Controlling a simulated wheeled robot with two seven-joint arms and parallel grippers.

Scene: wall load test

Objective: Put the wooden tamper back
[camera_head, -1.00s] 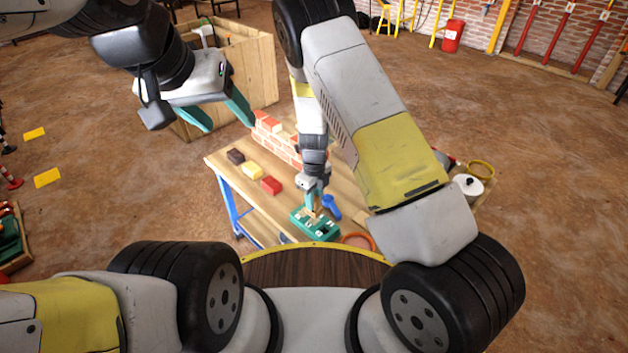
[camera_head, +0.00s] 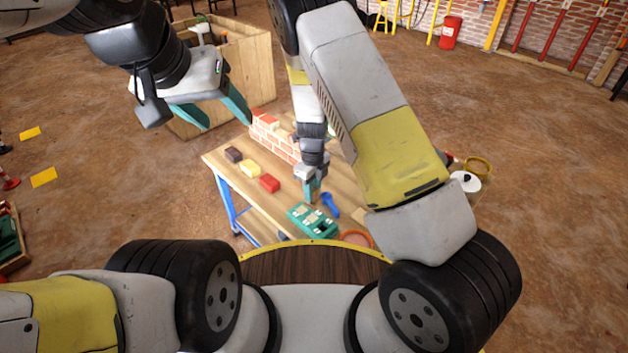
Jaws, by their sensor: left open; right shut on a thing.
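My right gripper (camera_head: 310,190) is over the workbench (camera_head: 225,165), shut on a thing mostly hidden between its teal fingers. I take it for the wooden tamper; its shape is too small to make out. A green tray (camera_head: 327,233) with several small pale pieces lies on the bench just in front of this gripper, apart from it in the picture. My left gripper (camera_head: 219,117) is open and empty, raised at the upper left, its teal fingers spread wide.
A small brick wall (camera_head: 275,139) stands on the bench behind. Dark, yellow (camera_head: 250,168) and red (camera_head: 270,184) blocks lie left. A blue tool (camera_head: 330,204) and orange ring (camera_head: 357,239) lie near the tray. A wooden crate (camera_head: 250,65) stands behind. My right arm hides the bench's right part.

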